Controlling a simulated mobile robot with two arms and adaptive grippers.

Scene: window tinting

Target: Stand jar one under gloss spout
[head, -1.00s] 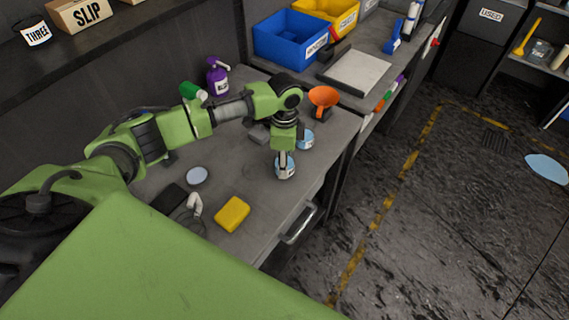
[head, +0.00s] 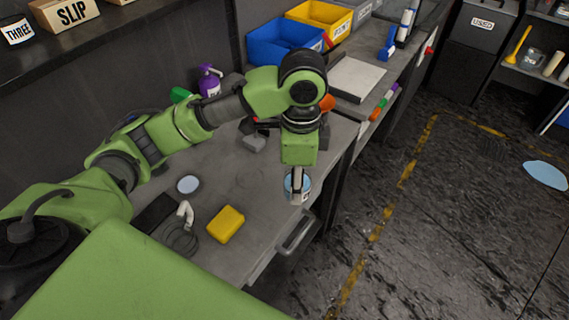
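My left gripper (head: 297,186) reaches down from above at the bench's front right. It appears shut on a small jar (head: 304,186) with a pale blue top, one finger showing in front of it. The jar's label is too small to read, so I cannot tell its number. The jar looks upright and seems held above the bench. No gloss label is readable. A purple pump bottle (head: 209,83) and a green object (head: 181,95) stand at the back, partly behind my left arm. My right gripper is not in view.
A yellow sponge (head: 226,224), pale disc (head: 188,184) and white-ended coiled cable (head: 184,213) lie on the grey bench (head: 235,178). An orange funnel (head: 328,103) is mostly hidden by my arm. Blue (head: 284,41) and yellow (head: 322,17) bins stand behind.

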